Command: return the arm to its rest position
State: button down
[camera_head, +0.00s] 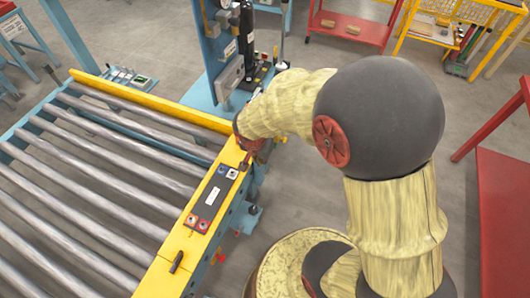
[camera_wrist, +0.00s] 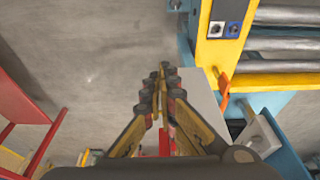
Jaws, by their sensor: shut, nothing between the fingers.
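My arm (camera_head: 385,210) rises from its base at the bottom of the head view and bends at a large dark joint. Its forearm reaches left toward the yellow rail of the roller conveyor. My gripper (camera_wrist: 164,75) is shut and empty in the wrist view, its fingertips together over bare grey floor. In the head view the gripper (camera_head: 245,160) is small and partly hidden, beside the button panel (camera_head: 215,195) on the rail. I cannot tell from this view how high it is above the rail.
The roller conveyor (camera_head: 90,180) fills the left. A blue stand with a black cylinder (camera_head: 246,35) is behind the forearm. A red table (camera_head: 503,225) is at the right, and a red shelf (camera_head: 350,28) and a yellow rack (camera_head: 425,28) are at the back. Floor between them is clear.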

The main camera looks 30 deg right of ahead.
dwell(0.6)
jog(key=s+a+r+n+t+y, duration=0.1)
jog(key=s+r+n, duration=0.4)
jog(key=r, duration=0.8)
jog(key=s+a+r+n+t+y, duration=0.1)
jog(key=s+a+r+n, duration=0.3)
jog(key=s+r, duration=0.5)
notch_tip(320, 180, up, 5)
jog(key=shift+s+a+f+n+t, duration=0.15)
jog(key=shift+a+f+n+t, duration=0.05)
jog(key=shift+n+t, duration=0.6)
jog(key=shift+a, duration=0.1)
